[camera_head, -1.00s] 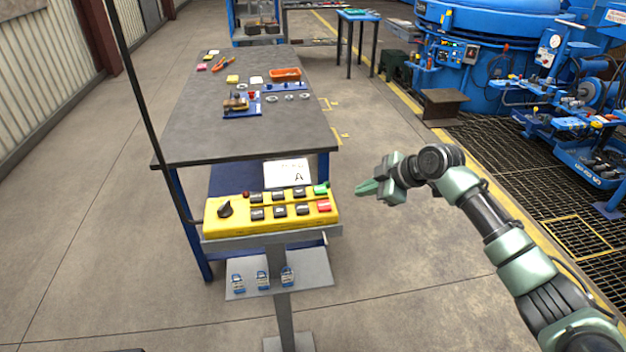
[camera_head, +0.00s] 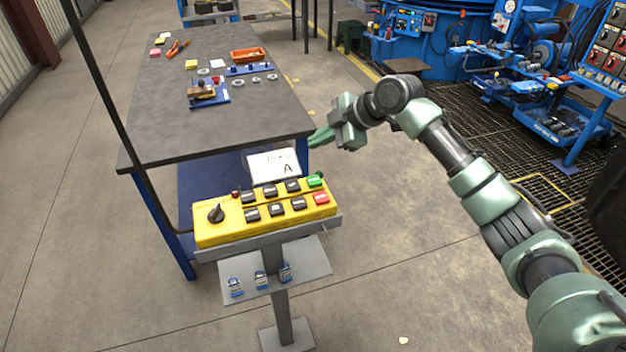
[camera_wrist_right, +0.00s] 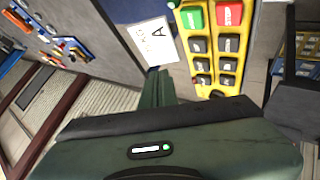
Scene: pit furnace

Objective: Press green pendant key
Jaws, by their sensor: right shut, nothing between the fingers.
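The yellow pendant box (camera_head: 228,234) lies on a grey stand, with a black rotary knob at its left and two rows of keys. The green key (camera_head: 314,181) is at the far right end of the back row, with the red key (camera_head: 321,198) in front of it. In the right wrist view the green key (camera_wrist_right: 191,17) shows beyond the fingertips, beside the red key (camera_wrist_right: 229,14). My right gripper (camera_head: 318,137) is shut and empty, behind and above the green key in the head view, not visibly touching it. My left gripper is out of view.
A white card marked A (camera_head: 272,163) stands behind the pendant, close to my right fingers. The dark workbench (camera_head: 150,135) with small parts is behind it. A thin black pole rises at the left. Small padlock-like items (camera_head: 261,280) sit on the stand's lower shelf.

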